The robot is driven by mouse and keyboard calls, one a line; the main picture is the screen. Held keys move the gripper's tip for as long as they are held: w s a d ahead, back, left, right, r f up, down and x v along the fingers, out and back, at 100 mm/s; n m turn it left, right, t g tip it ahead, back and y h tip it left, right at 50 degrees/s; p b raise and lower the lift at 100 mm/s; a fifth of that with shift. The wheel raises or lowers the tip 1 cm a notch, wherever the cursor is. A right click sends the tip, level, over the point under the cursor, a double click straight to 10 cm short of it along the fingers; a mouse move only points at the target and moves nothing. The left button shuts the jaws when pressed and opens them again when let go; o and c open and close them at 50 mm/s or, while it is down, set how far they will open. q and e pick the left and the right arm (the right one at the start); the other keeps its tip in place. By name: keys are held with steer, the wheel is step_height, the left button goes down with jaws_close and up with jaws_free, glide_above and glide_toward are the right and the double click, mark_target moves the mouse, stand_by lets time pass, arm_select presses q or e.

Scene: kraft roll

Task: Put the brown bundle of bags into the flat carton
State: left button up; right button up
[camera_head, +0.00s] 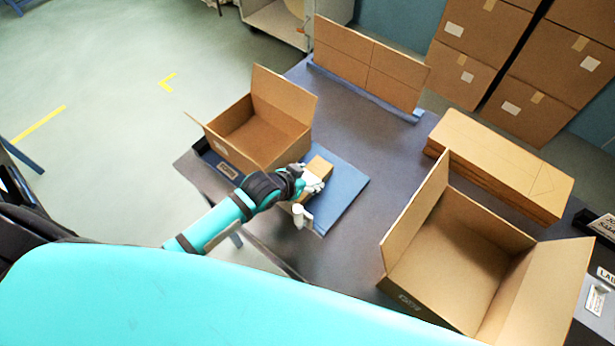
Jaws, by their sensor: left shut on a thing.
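The brown bundle of bags (320,166) is at the blue mat, partly hidden by my left gripper. My left gripper (314,184) is shut on the bundle, just right of the open carton at the left. I cannot tell whether the bundle touches the mat. This shallow open carton (238,154) stands with its flaps spread, and its visible inside is empty. It looks like the flat carton. My right gripper is not in view.
The blue mat (345,190) lies on the grey table (350,130). A small white piece (302,216) shows beside the gripper. A larger open carton (455,250) stands at the right, with flat cardboard (500,165) stacked behind it. An upright cardboard panel (368,65) stands at the back.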

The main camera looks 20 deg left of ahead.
arm_select(q)
steer(key=shift+f, duration=0.15)
steer(key=o, duration=1.4)
